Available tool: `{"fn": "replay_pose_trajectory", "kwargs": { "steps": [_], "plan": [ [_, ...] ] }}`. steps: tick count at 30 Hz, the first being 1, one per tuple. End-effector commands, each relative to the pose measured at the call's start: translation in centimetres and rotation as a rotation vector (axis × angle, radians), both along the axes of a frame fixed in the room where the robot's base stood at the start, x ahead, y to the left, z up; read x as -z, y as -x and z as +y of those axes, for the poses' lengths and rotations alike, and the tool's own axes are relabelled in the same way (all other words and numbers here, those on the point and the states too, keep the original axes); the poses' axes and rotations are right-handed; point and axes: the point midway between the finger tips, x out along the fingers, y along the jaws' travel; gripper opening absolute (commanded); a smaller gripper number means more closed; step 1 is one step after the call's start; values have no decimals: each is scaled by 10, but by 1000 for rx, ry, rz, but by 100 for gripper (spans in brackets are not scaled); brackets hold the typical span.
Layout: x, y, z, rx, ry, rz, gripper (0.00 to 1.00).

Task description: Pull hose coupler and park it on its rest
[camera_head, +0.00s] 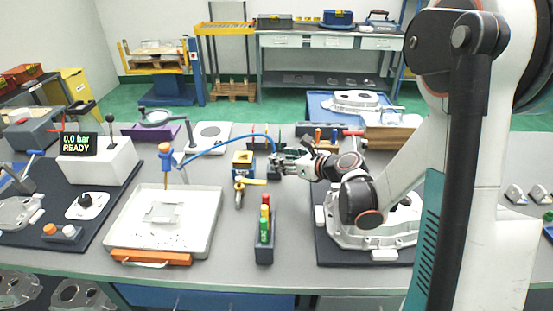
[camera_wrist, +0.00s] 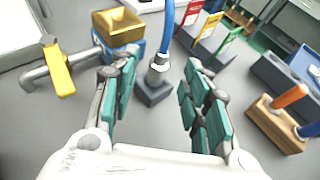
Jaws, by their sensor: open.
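The hose coupler (camera_wrist: 158,68) is a silver metal fitting on the end of a blue hose (camera_wrist: 167,25). In the wrist view it stands nearly upright on a small dark block (camera_wrist: 152,92); I cannot tell how it is seated there. My gripper (camera_head: 279,165) is open, its teal-padded fingers on either side of the coupler, with visible gaps. In the head view the blue hose (camera_head: 215,143) arcs to my gripper, which hides the coupler. Left of the coupler is a blue and brass fitting (camera_wrist: 120,28) with a yellow-handled lever valve (camera_wrist: 58,70).
A rack with red, yellow and green tags (camera_wrist: 205,38) stands behind. A wooden block with orange and blue handles (camera_wrist: 275,115) is at right. A white tray (camera_head: 205,222) lies left. The display (camera_head: 78,143) reads 0.0 bar READY.

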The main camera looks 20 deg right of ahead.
Motion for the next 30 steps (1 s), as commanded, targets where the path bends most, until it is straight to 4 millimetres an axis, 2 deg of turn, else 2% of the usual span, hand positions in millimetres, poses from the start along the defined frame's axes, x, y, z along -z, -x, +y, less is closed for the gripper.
{"fn": "replay_pose_trajectory", "kwargs": {
  "steps": [6,12,30],
  "plan": [
    [-16,35,-18,4,-1,0,43],
    [-24,52,-27,2,0,0,43],
    [-26,56,-28,-2,5,-1,43]
  ]
}}
